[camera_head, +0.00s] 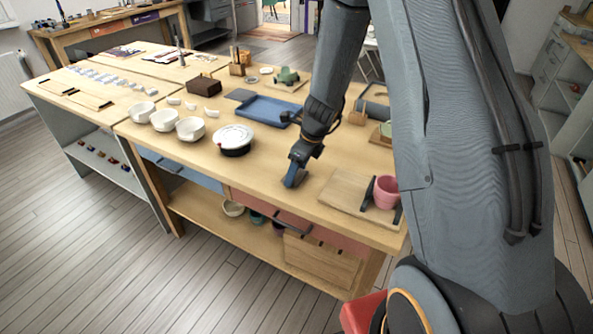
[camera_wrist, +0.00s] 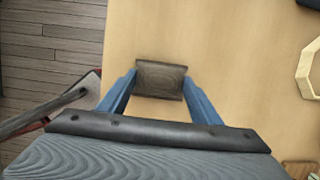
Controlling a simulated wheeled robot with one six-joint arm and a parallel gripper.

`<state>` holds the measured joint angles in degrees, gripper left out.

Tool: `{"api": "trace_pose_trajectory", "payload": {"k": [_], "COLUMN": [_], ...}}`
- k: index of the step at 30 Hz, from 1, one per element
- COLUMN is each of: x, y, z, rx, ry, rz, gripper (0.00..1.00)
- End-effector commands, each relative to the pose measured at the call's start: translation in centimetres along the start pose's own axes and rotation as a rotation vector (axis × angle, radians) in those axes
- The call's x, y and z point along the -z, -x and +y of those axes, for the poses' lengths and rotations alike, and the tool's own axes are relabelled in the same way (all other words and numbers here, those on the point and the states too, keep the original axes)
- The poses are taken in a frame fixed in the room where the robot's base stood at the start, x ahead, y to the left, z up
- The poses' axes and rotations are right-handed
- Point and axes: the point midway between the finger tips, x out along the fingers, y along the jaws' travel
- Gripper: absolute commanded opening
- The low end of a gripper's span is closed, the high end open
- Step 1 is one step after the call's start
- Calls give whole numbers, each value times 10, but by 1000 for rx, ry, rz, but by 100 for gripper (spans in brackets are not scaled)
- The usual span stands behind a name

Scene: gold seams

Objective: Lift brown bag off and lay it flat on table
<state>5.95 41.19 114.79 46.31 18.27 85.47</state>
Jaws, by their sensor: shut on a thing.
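In the wrist view, my gripper (camera_wrist: 159,81) has its two blue fingers shut on a small dark brown-grey block-like thing, which I take for the brown bag (camera_wrist: 160,72). It lies across the gap between the fingertips, over bare tabletop. I cannot tell whether it touches the table. In the head view, my gripper (camera_head: 294,174) points down by the front edge of the wooden table (camera_head: 262,178); the bag is hidden there.
A wooden board (camera_head: 343,190) with a pink cup (camera_head: 385,191) is right of my gripper. A lidded bowl (camera_head: 233,138), white bowls (camera_head: 190,128), a blue tray (camera_head: 265,110) and a dark brown block (camera_head: 201,86) stand left and behind. Bare tabletop lies left of my gripper.

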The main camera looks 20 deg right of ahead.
Motion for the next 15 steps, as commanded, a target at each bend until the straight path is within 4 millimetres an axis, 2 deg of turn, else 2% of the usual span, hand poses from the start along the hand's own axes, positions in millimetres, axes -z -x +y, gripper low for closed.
{"api": "trace_pose_trajectory", "payload": {"k": [5,6,9,10,15], "x": [0,0,0,0,0], "y": [0,0,0,0,0], "z": [0,0,0,0,0], "rx": [0,0,0,0,0], "ry": [0,0,0,0,0], "rz": [0,0,0,0,0], "gripper": [29,60,77,80,80]}}
